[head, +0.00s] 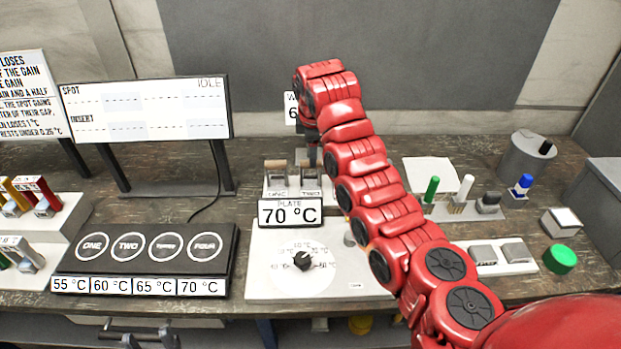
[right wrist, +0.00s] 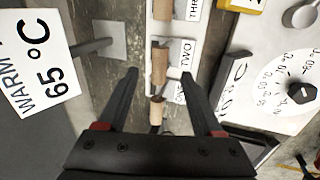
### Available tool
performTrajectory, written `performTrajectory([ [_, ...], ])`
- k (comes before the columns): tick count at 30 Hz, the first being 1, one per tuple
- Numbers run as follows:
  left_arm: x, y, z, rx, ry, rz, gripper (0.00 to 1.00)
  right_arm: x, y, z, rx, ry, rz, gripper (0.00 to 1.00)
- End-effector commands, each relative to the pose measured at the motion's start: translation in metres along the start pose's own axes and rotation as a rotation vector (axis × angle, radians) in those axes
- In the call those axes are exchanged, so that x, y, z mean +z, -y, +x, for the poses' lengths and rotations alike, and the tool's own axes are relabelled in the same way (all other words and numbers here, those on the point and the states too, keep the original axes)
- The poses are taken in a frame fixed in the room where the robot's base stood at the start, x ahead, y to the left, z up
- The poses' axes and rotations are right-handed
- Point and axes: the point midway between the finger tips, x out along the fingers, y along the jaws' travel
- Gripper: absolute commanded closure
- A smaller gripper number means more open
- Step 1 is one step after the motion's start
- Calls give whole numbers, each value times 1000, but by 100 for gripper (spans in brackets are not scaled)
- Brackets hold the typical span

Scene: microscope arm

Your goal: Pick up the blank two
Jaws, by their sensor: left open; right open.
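Blank two is a wooden cylinder (right wrist: 159,65) beside the label TWO, in a row with blank one (right wrist: 157,112) and another blank by THREE (right wrist: 161,10). In the head view blank two (head: 308,164) stands in a small white rack behind the plate display. My right gripper (right wrist: 159,74) is open, its fingertips on either side of blank two in the picture; contact cannot be told. In the head view the right arm partly hides that gripper and the rack's right end. My left gripper (head: 137,329) is open and empty at the bottom edge, below the bench front.
A plate display (head: 291,213) reading 70 °C stands before the rack, above a dial panel (head: 265,270). A sign (right wrist: 35,60) reading 65 °C stands behind. The button panel (head: 145,248) is left; several coloured pegs and blocks are right.

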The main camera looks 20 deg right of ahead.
Motion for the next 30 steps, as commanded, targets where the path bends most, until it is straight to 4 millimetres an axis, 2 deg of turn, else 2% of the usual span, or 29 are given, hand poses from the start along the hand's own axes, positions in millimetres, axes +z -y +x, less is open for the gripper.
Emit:
performTrajectory([
  [1,-2,0,11,0,-1,0,50,0,-1,7,-4,-1,0,32],
  [7,-4,1,23,0,0,0,50,-1,-1,43,-2,1,-1,32],
  [13,-5,1,27,0,0,0,50,-1,-1,54,2,0,0,32],
  [21,-8,2,50,0,0,0,50,-7,0,83,-2,1,-1,32],
  [24,-9,3,52,0,0,0,50,-7,0,94,-2,2,-3,32],
  [30,-9,3,55,0,0,0,50,-7,-1,104,2,0,0,32],
])
